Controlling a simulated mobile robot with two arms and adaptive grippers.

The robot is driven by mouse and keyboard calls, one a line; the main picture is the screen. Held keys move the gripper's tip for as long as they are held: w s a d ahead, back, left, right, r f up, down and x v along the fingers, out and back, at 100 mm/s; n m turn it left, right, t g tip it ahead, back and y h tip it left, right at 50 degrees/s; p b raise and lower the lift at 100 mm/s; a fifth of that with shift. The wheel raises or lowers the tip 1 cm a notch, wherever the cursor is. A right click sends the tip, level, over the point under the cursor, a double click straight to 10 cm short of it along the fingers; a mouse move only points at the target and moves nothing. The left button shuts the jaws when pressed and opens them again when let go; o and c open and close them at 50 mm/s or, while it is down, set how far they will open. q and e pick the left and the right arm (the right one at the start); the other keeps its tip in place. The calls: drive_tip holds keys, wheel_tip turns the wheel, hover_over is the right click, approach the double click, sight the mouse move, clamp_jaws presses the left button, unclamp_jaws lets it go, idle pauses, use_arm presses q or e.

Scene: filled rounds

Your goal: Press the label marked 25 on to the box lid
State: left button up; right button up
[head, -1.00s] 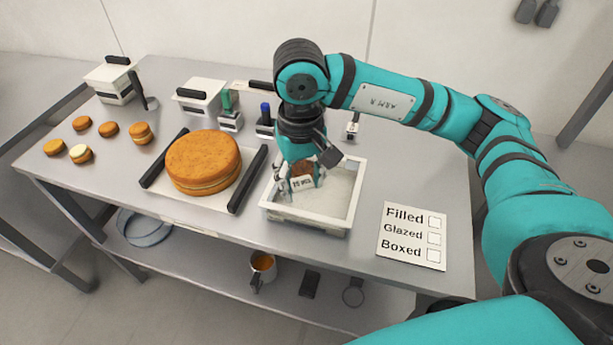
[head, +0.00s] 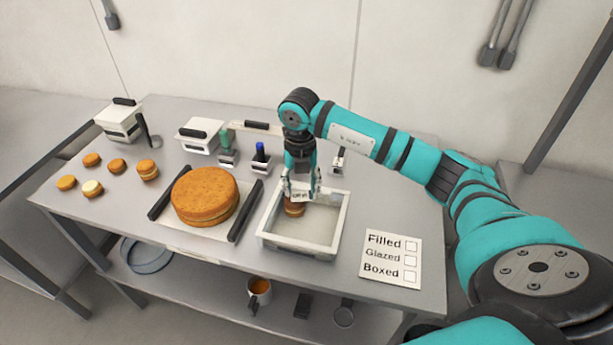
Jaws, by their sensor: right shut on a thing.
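My right gripper (head: 301,186) points down over the back left of an open white box (head: 273,240) on the table. It is shut on a small white label (head: 300,196), whose print is too blurred to read now; a moment ago it read 25 PCS. A brown filled round (head: 293,209) shows just below the label, inside the box. A pale flat panel with a black bar (head: 257,125) is at the back of the table; I cannot tell whether it is the box lid. My left gripper is not in view.
A large round cake (head: 204,194) sits on a board between two black bars, left of the box. Several small rounds (head: 117,166) lie farther left. White lidded containers (head: 200,141) and stamp-like tools (head: 260,158) stand behind. A checklist card (head: 390,272) lies right; the table beyond it is clear.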

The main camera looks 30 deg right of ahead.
sight(307, 209)
drive_tip(key=shift+w+d+f+m, duration=0.15)
drive_tip(key=shift+d+m, duration=0.4)
drive_tip(key=shift+m, duration=0.55)
drive_tip(key=shift+d+f+m, duration=0.15)
drive_tip(key=shift+d+m, duration=0.15)
drive_tip(key=shift+m, duration=0.3)
drive_tip(key=shift+d+f+m, duration=0.1)
drive_tip(key=shift+m, duration=0.2)
drive_tip(key=shift+f, duration=0.45)
drive_tip(key=shift+f+b, duration=0.55)
drive_tip(key=shift+f, duration=0.05)
wheel_tip(307, 209, down, 3)
drive_tip(key=shift+b, duration=1)
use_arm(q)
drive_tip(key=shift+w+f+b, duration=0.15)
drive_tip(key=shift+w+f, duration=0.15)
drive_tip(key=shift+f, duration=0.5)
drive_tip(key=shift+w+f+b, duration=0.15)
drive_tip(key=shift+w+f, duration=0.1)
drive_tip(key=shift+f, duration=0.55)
use_arm(e)
drive_tip(key=shift+w+f, duration=0.1)
drive_tip(key=shift+f, duration=0.3)
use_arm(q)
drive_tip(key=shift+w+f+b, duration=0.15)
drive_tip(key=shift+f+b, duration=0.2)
use_arm(e)
drive_tip(key=shift+f, duration=0.5)
